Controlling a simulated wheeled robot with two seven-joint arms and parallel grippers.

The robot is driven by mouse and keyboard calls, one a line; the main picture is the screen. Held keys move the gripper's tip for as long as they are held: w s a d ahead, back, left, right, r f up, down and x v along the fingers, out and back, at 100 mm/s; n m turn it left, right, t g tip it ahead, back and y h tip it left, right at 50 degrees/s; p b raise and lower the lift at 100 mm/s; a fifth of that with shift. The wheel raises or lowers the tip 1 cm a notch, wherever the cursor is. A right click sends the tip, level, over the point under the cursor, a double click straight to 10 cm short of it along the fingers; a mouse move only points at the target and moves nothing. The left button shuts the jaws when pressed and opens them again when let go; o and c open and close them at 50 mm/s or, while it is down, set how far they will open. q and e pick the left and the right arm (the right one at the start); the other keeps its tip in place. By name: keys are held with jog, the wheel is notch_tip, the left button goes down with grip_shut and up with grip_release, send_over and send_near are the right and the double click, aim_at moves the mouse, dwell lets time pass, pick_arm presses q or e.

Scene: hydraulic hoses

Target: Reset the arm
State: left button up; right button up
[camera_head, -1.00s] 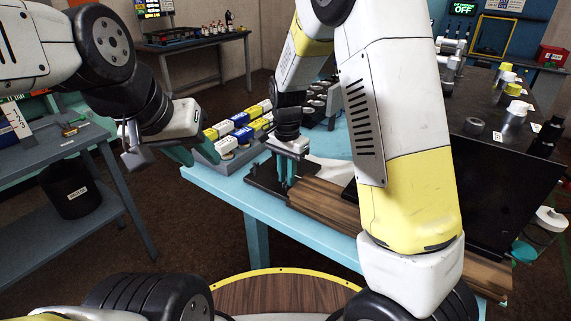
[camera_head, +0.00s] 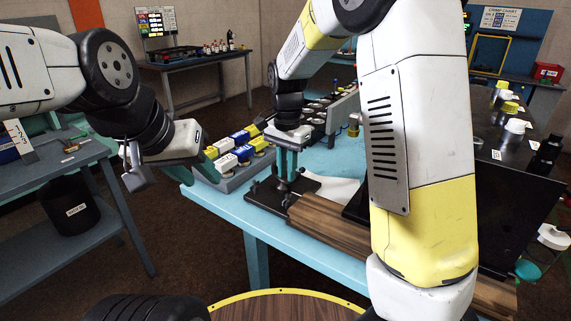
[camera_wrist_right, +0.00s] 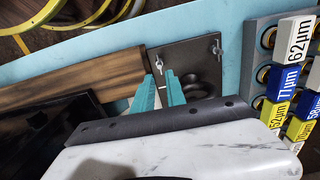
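My right gripper (camera_head: 287,178) hangs over a dark plate with small wing-nut clamps (camera_head: 262,205) at the near end of the light-blue table. In the right wrist view its two teal fingers (camera_wrist_right: 158,80) stand apart with nothing between them, and the plate (camera_wrist_right: 190,52) lies beyond the tips. My left gripper (camera_head: 205,168) is out to the left, near the table's left corner. Its teal fingers are mostly hidden behind its white body, so their opening cannot be seen.
A rack of yellow, blue and white labelled blocks (camera_head: 232,152) stands beside my right gripper; it also shows in the wrist view (camera_wrist_right: 290,75). A wooden board (camera_head: 325,222) and a black box (camera_head: 510,205) lie to the right. A grey bench (camera_head: 60,160) stands left.

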jog(key=s+d+r+n+t, duration=0.2)
jog(key=s+d+r, duration=0.2)
jog(key=s, duration=0.2)
jog(key=s+d+r+n+t+y, duration=0.1)
jog(key=s+d+r+n+t, duration=0.1)
jog(key=s, duration=0.5)
jog(key=s+d+r+n+t+y, duration=0.1)
jog(key=s+d+r+n+t, duration=0.1)
jog(key=s+d+r+n, duration=0.2)
jog(key=s+d+r, duration=0.2)
jog(key=s, duration=0.1)
jog(key=shift+s+d+r, duration=0.1)
jog(key=shift+d, duration=0.1)
